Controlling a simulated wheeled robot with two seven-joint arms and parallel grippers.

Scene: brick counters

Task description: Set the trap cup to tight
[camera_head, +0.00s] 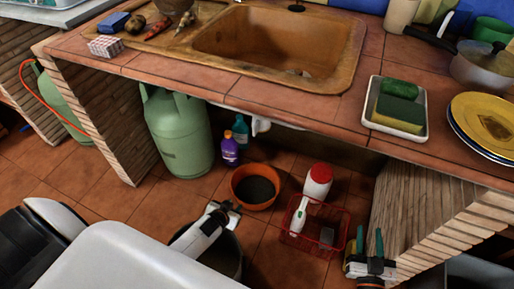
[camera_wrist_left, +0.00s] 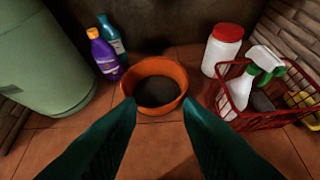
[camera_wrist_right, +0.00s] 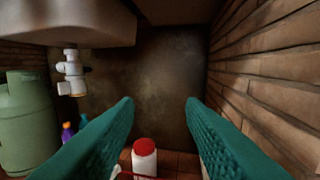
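The white sink trap (camera_wrist_right: 72,70) hangs under the basin (camera_wrist_right: 85,20) at the left of the right wrist view. Its cup (camera_wrist_right: 72,88) is at the lower end, with a brownish mark; how tight it is cannot be told. In the head view only a bit of the white trap (camera_head: 262,125) shows below the counter edge. My right gripper (camera_wrist_right: 161,100) is open and empty, to the right of the trap and apart from it; it also shows in the head view (camera_head: 369,243). My left gripper (camera_wrist_left: 159,101) is open and empty, facing an orange bowl (camera_wrist_left: 157,86) on the floor.
A green gas cylinder (camera_head: 178,135), purple bottle (camera_head: 230,151) and teal bottle (camera_head: 241,130) stand left of the bowl. A red basket (camera_head: 318,234) with a spray bottle and a red-lidded white jar (camera_head: 318,181) are right of it. A brick pillar (camera_head: 425,215) bounds the right.

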